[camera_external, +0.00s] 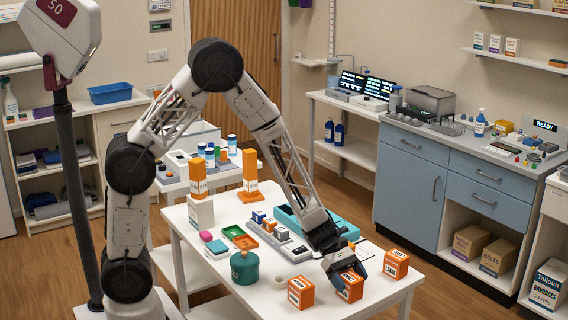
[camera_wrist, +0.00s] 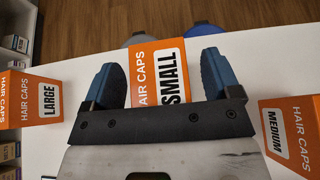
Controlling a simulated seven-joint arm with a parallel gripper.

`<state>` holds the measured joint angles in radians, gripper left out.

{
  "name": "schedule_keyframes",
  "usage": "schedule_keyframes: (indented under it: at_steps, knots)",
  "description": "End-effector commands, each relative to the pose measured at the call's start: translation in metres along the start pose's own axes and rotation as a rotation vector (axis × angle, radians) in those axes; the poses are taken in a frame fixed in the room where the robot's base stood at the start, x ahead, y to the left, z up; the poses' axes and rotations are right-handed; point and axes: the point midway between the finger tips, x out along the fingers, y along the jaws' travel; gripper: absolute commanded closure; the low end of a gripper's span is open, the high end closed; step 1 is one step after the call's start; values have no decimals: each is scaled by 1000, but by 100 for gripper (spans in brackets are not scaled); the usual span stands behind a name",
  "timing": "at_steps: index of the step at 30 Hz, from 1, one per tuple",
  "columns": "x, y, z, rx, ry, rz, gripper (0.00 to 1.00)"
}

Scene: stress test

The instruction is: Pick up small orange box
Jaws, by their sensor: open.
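The small orange box (camera_wrist: 158,62), lettered "HAIR CAPS SMALL", stands on the white table. In the wrist view my gripper (camera_wrist: 163,76) is open, with one blue finger on each side of this box; whether they touch it I cannot tell. In the external view my gripper (camera_external: 345,267) points down over the middle orange box (camera_external: 350,288) near the table's front edge and hides part of its top.
Similar orange boxes flank it: the large one (camera_wrist: 38,100) at left and the medium one (camera_wrist: 292,128) at right in the wrist view. In the external view, a teal canister (camera_external: 245,268) and a teal tray (camera_external: 288,218) stand on the white table (camera_external: 222,296).

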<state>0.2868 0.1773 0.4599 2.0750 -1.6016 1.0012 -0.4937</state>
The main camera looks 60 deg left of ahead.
Motion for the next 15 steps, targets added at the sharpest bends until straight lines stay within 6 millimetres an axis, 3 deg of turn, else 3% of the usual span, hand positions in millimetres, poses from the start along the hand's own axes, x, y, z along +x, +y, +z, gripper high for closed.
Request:
schedule_keyframes:
  at_steps: [12,15]
  knots:
    - [0,0,0,0,0,0,17]
    - [0,0,0,0,0,0,32]
